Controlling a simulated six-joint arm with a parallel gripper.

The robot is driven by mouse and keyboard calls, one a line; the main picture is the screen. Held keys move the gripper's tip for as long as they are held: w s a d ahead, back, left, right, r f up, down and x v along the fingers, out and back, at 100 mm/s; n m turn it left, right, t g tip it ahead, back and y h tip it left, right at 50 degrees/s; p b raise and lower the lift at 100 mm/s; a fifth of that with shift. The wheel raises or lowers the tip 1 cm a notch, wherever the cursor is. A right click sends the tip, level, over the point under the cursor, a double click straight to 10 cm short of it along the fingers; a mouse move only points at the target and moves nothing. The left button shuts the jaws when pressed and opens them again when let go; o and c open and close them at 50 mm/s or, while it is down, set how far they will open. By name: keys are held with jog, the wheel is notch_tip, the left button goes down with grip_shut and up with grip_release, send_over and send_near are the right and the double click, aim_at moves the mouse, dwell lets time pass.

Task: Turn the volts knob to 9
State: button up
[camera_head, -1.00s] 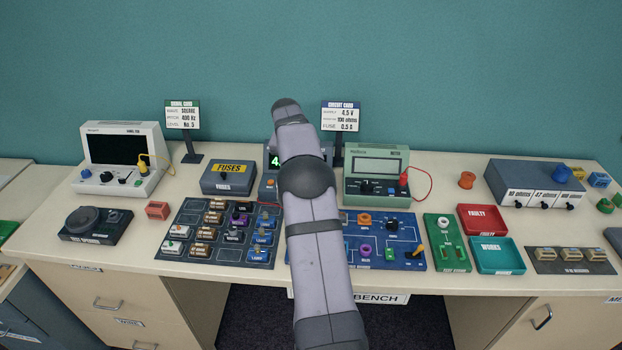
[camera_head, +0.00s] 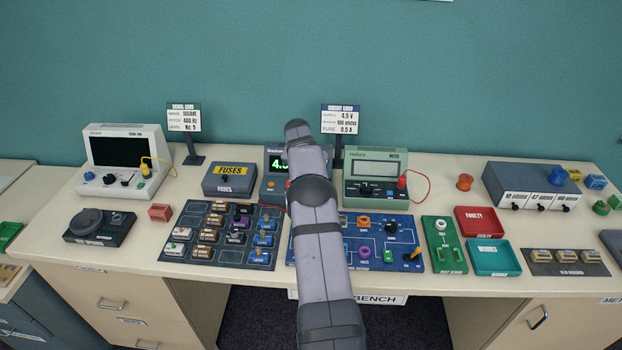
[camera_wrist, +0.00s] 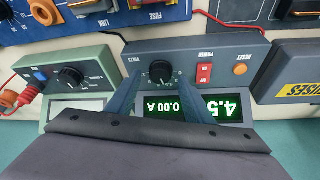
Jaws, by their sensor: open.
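The power supply (camera_wrist: 232,60) is a dark grey box, seen upside down in the wrist view. Its green display (camera_wrist: 205,107) reads 4.5 and 0.00 A, partly covered by a finger. The black volts knob (camera_wrist: 160,71) sits on its face with a ring of marks. My gripper (camera_wrist: 159,77) is open, its two blue-grey fingers apart on either side of the knob; I cannot tell whether they touch it. In the head view my arm hides much of the supply (camera_head: 270,187) and the gripper itself.
Beside the knob are a red power switch (camera_wrist: 205,73) and an orange reset button (camera_wrist: 240,69). A green meter (camera_head: 390,178) stands close on the right in the head view, a fuse box (camera_head: 230,180) on the left. The blue circuit board (camera_head: 345,262) lies in front.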

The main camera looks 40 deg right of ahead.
jog(key=shift+x, duration=0.85)
jog(key=c, duration=1)
jog(key=shift+a, duration=0.1)
jog(key=shift+c, duration=0.2)
jog(key=shift+m, duration=0.3)
jog(key=shift+m+g, duration=0.3)
jog(key=shift+m, duration=0.1)
